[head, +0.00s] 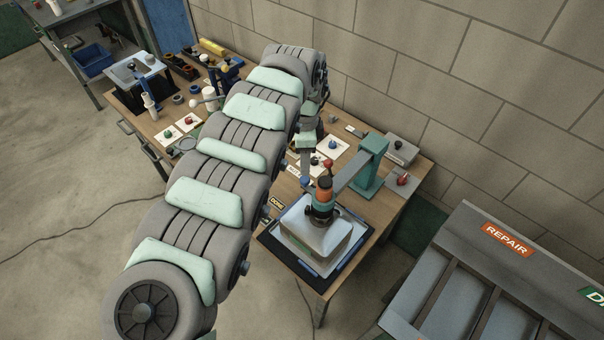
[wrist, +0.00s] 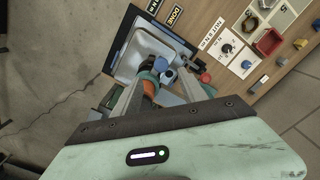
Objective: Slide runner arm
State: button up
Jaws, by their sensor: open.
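The runner arm (head: 352,177) is a grey bar reaching from a teal post (head: 369,168) to an orange, black and teal head (head: 322,197). The head stands over a pale sink-like block (head: 313,238) in a dark tray (head: 271,237). In the wrist view the block (wrist: 150,47) lies beyond my fingers, and the orange part of the head (wrist: 150,88) shows between them. My gripper (wrist: 161,80) is open. In the head view my gripper (head: 306,170) is beside the runner arm, partly hidden; whether it touches is unclear.
A grey rack marked REPAIR (head: 465,222) stands at the right. A block wall is close behind the bench.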

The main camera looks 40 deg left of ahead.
aim_at(304, 179)
notch_tip(304, 179, down, 8)
jog(key=shift+f+p, duration=0.1)
jog(key=shift+p, duration=0.35)
jog(key=shift+c, duration=0.3)
grip_shut()
dwell(1.0)
